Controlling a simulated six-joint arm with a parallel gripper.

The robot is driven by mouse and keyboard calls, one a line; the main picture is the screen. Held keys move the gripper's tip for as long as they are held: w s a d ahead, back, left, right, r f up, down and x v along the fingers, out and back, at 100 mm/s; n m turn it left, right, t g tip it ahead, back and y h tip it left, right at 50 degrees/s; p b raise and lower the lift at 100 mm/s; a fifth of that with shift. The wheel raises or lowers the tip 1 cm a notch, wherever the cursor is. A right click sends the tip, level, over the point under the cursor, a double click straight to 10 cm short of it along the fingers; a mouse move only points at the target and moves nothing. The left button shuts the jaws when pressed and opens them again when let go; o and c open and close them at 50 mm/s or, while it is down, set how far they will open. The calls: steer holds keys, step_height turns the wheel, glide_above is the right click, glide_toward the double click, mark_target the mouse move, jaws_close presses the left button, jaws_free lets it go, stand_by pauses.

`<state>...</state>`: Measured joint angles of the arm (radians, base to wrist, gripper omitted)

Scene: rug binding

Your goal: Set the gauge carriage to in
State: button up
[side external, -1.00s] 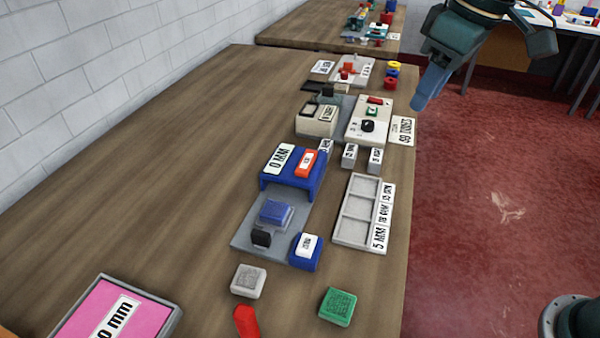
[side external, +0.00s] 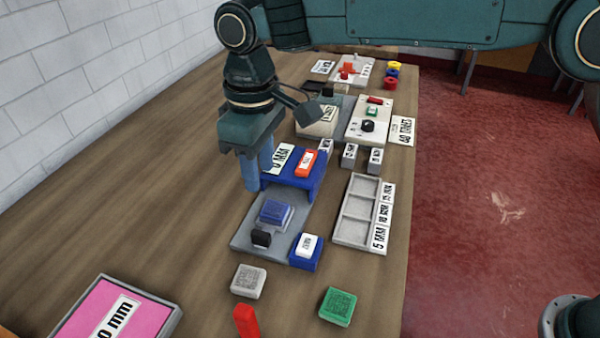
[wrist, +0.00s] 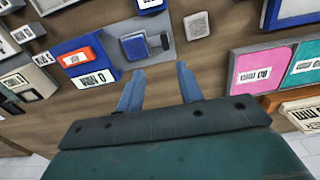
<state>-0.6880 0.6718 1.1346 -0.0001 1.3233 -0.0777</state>
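The gauge unit has a grey base plate (side external: 240,234) with a blue bridge (side external: 318,180) at its far end, marked 0 MM. A blue square block (side external: 275,211) and a small black block (side external: 261,238) sit on the plate; I cannot tell which is the carriage. In the wrist view the blue block (wrist: 133,45) and black block (wrist: 163,40) lie beyond my fingertips. My gripper (side external: 258,182) points down beside the bridge's left end. In the wrist view my gripper (wrist: 160,72) has its fingers apart, with nothing between them.
An orange switch (side external: 306,163) sits on the bridge. A blue box with a white top (side external: 306,248) stands at the plate's right corner. A grey compartment tray (side external: 340,232) lies to the right. Grey, green (side external: 337,306) and red pieces lie nearer.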

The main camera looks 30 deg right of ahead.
mark_target(260, 233)
steer(key=shift+a+f, duration=0.5)
steer(key=shift+a, duration=0.1)
steer(key=shift+f, duration=0.1)
step_height(260, 233, down, 14)
steer(key=shift+r, duration=0.15)
stand_by(0.4)
jaws_close()
